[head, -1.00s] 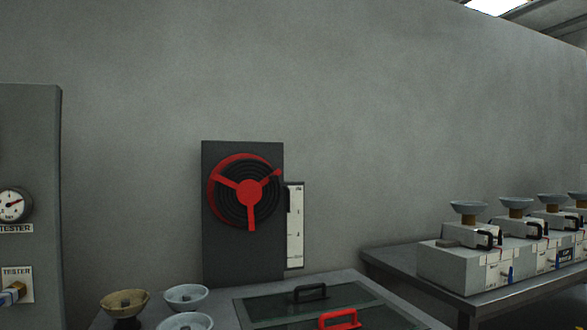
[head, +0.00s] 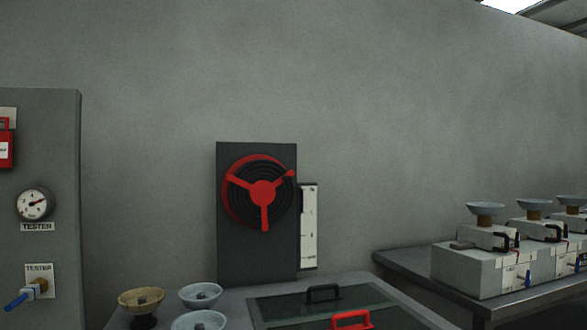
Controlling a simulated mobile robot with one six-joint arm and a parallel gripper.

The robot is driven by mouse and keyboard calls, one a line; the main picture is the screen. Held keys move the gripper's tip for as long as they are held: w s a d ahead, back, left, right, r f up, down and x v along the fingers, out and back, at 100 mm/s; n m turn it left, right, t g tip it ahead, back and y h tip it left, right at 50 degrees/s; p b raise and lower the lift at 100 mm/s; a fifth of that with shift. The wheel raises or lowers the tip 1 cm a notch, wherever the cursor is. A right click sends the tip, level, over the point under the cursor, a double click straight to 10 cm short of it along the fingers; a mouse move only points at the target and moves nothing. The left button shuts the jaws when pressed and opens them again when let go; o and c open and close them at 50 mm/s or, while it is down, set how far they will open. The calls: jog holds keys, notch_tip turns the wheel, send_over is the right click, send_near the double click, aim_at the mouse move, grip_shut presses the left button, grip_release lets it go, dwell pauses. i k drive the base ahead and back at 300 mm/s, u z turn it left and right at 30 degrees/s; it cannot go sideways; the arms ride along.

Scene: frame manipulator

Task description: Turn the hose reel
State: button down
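The hose reel (head: 262,193) is mounted on a dark upright panel (head: 256,255) against the grey wall. It has a red three-spoke front, a red rim behind and black coiled hose. One spoke points down, one to the upper left and one to the upper right, where a small red knob (head: 290,173) sits at the edge. My gripper is not in view, and nothing touches the reel.
A table in front holds bowls (head: 201,295) and a glass-topped case with black (head: 323,292) and red handles (head: 351,320). A grey cabinet (head: 60,150) with a gauge (head: 34,204) and a blue-handled valve (head: 27,294) stands left. Scales (head: 490,238) fill a right-hand table.

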aim_at(258, 190)
jog(key=i, duration=0.95)
jog(key=u, duration=0.05)
